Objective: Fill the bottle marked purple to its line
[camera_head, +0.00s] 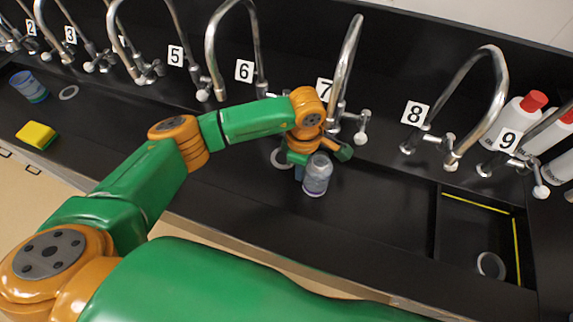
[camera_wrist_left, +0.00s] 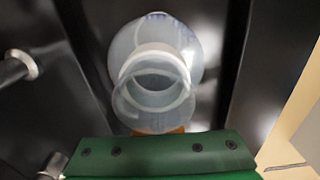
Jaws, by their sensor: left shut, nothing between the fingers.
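A clear, greyish bottle (camera_head: 317,177) with a purple band near its base stands on the black counter in front of the tap labelled 7 (camera_head: 344,70). In the left wrist view the bottle (camera_wrist_left: 155,65) shows from above, with its round mouth open and faint purple marks on its far side. My left gripper (camera_head: 300,160) is shut and empty, close behind the bottle; its fingertips are largely hidden. I cannot tell whether it touches the bottle. The liquid level is not clear. My right gripper is not in view.
Several numbered curved taps line the back. A blue-marked container (camera_head: 29,86) and a yellow sponge (camera_head: 37,134) are at left. A grey ring (camera_head: 281,158) lies beside the bottle, another (camera_head: 491,265) in the yellow-edged right bay. Red-capped white bottles (camera_head: 512,122) stand at right.

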